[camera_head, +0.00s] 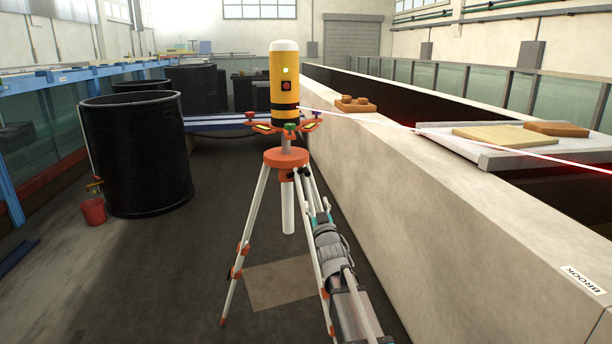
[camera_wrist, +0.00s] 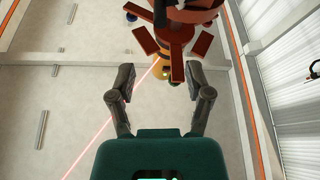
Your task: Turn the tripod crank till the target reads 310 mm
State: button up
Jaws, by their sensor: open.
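A yellow laser level (camera_head: 284,88) with a white cap stands upright on an orange-headed tripod (camera_head: 286,157) with white legs. It sends a red beam to the right. Small dark parts sit beside the column under the tripod head; I cannot clearly pick out the crank. My gripper (camera_head: 316,197) is just below the head, to the right of the column. In the wrist view, my gripper (camera_wrist: 160,78) is open, its two fingers apart below the orange tripod parts (camera_wrist: 185,30). Nothing is clearly held. The target's reading cannot be seen.
A long pale flume wall (camera_head: 420,210) runs along the right, with a board-topped tray (camera_head: 480,152) on it. A black tank (camera_head: 138,150) and a red bucket (camera_head: 93,211) stand left. The floor between tank and tripod is clear.

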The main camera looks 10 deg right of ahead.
aim_at(307, 174)
jog(key=shift+w, duration=0.15)
jog(key=p+x, duration=0.5)
jog(key=x, duration=0.8)
jog(key=shift+w+r, duration=0.15)
jog(key=shift+w, duration=0.1)
jog(key=shift+c, duration=0.2)
grip_shut()
